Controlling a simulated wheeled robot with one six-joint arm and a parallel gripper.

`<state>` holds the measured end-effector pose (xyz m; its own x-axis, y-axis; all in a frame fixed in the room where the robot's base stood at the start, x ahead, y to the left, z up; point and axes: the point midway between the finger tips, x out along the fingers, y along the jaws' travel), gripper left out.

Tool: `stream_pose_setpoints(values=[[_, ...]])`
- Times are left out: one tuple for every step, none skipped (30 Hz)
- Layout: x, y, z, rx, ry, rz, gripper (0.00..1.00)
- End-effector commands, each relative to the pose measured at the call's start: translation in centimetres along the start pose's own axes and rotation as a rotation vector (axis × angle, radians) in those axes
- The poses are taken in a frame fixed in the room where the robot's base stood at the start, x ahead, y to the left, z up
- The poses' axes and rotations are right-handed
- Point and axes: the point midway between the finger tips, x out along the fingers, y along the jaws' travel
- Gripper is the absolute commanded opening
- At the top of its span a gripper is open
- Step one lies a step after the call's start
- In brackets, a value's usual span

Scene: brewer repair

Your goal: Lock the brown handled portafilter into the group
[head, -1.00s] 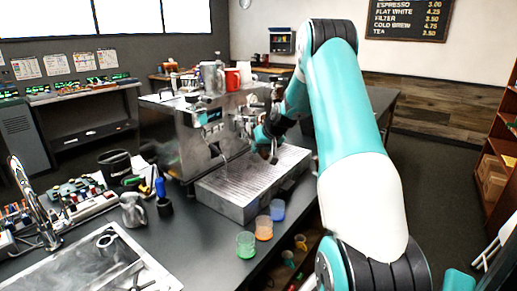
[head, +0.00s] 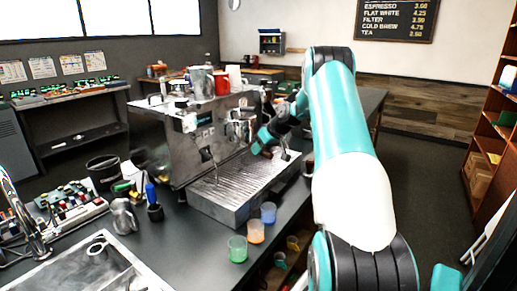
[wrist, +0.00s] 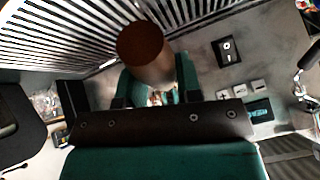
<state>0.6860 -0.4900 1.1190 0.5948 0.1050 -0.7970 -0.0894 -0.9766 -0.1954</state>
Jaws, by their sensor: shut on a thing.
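The brown handle of the portafilter (wrist: 143,48) stands between the teal fingers of my gripper (wrist: 150,92) in the wrist view. My gripper is shut on it. In the head view my gripper (head: 263,142) is at the front of the steel espresso machine (head: 180,140), above the drip tray. A round metal part (head: 240,128) shows at the group area just left of my gripper. I cannot tell whether the portafilter's basket is seated in the group, because its head is hidden.
The slatted drip tray (head: 228,192) lies below my gripper. Green (head: 237,249), orange (head: 256,233) and blue (head: 268,213) cups stand along the counter's front edge. A red mug (head: 221,84) and metal jugs stand on top of the machine. A steel pitcher (head: 124,216) stands at left.

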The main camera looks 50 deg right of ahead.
Motion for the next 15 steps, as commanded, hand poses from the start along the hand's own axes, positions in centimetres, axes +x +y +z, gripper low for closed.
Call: stream_pose_setpoints(values=[[-0.3,0.4,-0.3,-0.020,0.000,-0.011,0.00],[-0.3,0.6,-0.3,-0.031,-0.003,-0.018,0.00],[-0.4,0.7,-0.3,-0.045,-0.007,-0.029,0.00],[-0.4,0.8,-0.4,-0.055,-0.008,-0.036,0.00],[-0.4,0.9,-0.3,-0.062,-0.011,-0.041,0.00],[-0.4,1.0,-0.3,-0.069,-0.013,-0.045,0.00],[-0.4,1.0,-0.3,-0.074,-0.014,-0.048,0.00],[-0.4,1.1,-0.4,-0.078,-0.014,-0.052,0.00],[-0.4,1.2,-0.4,-0.086,-0.016,-0.059,0.00],[-0.5,1.4,-0.5,-0.094,-0.019,-0.064,0.00],[-0.5,1.5,-0.5,-0.104,-0.022,-0.072,0.00],[-0.6,1.7,-0.6,-0.121,-0.025,-0.083,0.00],[-0.6,1.8,-0.6,-0.131,-0.028,-0.090,0.00],[-0.6,1.9,-0.7,-0.140,-0.030,-0.097,0.00],[-0.6,2.0,-0.7,-0.150,-0.032,-0.104,0.00]])
